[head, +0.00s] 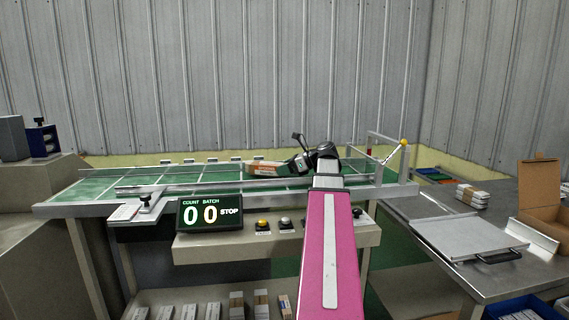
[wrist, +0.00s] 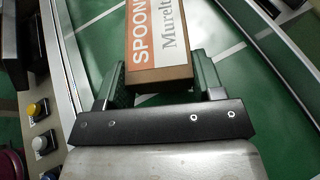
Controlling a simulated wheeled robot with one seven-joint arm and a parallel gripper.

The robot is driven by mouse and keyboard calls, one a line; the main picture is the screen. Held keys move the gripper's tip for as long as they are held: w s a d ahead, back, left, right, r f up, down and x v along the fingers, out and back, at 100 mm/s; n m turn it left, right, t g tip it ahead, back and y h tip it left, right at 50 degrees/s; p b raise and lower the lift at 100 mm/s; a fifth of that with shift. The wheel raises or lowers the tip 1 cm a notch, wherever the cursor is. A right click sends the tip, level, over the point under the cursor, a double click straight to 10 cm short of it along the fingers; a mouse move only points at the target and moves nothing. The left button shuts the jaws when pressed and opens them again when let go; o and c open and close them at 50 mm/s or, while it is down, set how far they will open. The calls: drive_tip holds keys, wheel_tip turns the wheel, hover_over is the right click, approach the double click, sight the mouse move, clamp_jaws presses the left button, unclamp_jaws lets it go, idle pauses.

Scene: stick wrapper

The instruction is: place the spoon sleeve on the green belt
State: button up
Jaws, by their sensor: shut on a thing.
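In the head view the sleeve (head: 262,168) shows left of my gripper (head: 287,167), over the green belt (head: 150,185). I cannot tell whether the sleeve touches the belt. My arm hides part of the belt's right side.
Metal rails (head: 240,186) run along the belt. A counter display (head: 209,213) reading "00 STOP" and buttons (head: 262,224) stand in front. On the right table are a flat metal plate (head: 450,237), stacked packs (head: 472,195) and an open cardboard box (head: 540,200). The belt's left part is clear.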

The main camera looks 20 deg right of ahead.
drive_tip(key=shift+f, duration=0.75)
idle(0.4)
drive_tip(key=o, duration=1.1)
